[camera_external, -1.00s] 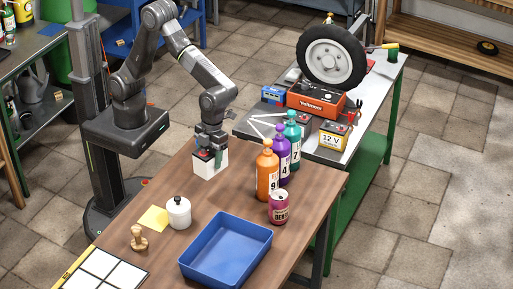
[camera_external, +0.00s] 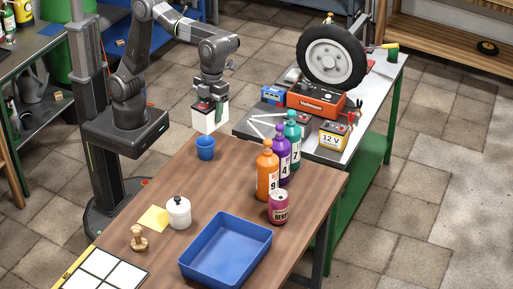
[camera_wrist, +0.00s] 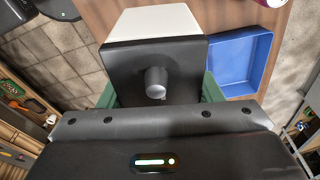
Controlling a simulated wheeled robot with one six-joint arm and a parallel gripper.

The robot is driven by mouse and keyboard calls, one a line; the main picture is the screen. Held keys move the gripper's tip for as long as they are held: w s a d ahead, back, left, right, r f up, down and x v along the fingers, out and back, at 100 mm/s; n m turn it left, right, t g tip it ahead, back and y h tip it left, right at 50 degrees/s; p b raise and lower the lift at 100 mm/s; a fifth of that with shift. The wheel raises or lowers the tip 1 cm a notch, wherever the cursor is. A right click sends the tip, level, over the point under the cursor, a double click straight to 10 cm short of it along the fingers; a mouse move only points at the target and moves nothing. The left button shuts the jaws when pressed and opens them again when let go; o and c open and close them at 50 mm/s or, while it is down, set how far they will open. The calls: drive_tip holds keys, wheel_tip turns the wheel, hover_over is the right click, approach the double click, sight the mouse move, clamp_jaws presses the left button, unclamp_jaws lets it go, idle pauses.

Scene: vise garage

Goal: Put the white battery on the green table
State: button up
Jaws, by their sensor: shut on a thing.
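The white battery (camera_external: 210,121), with a dark top, hangs in the air above the far end of the brown table (camera_external: 200,262). My gripper (camera_external: 209,102) is shut on it from above. In the wrist view the battery's white side (camera_wrist: 157,20) and black top with a round terminal show between the green fingers. The green table (camera_external: 345,176) has green legs and shelf and a grey top, and stands beyond the brown table to the right. The battery is apart from both tables.
A blue cup (camera_external: 205,148) stands just below the battery. Orange (camera_external: 267,175), purple (camera_external: 282,160) and teal bottles line the brown table's far edge. The green table bears a wheel (camera_external: 331,58), an orange box (camera_external: 316,99), a yellow 12 V battery (camera_external: 333,136) and a dark panel (camera_external: 258,121).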

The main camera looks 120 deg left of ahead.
drive_tip(key=w+a+n+t+b, duration=0.15)
drive_tip(key=a+n+b, duration=0.3)
drive_tip(key=a, duration=0.85)
drive_tip(key=w+a+n+b, duration=0.3)
drive_tip(key=a+n+b, duration=0.15)
drive_tip(key=a, duration=0.85)
drive_tip(key=s+a+n+y+b, duration=0.1)
drive_tip(key=s+a+n+b, duration=0.4)
drive_tip(key=a, duration=0.9)
drive_tip(key=s+a+n+y+b, duration=0.1)
drive_tip(key=s+a+n+b, duration=0.2)
drive_tip(key=s+a+n, duration=0.7)
drive_tip(key=shift+w+a+f+m+t+b, duration=0.1)
drive_tip(key=shift+w+a+f+m+b, duration=0.35)
drive_tip(key=shift+f, duration=5.5)
drive_tip(key=shift+w+a+f+m+t+b, duration=0.2)
drive_tip(key=shift+w+a+f+m, duration=0.45)
drive_tip(key=shift+f, duration=5.3)
drive_tip(key=shift+w+a+f+m+t+b, duration=0.1)
drive_tip(key=shift+w+a+f+m+b, duration=0.45)
drive_tip(key=shift+f, duration=5.4)
drive_tip(key=shift+s+d+f+m, duration=0.15)
drive_tip(key=shift+s+d+m, duration=0.1)
drive_tip(key=shift+s, duration=0.1)
drive_tip(key=o, duration=1.8)
drive_tip(key=shift+c, duration=0.2)
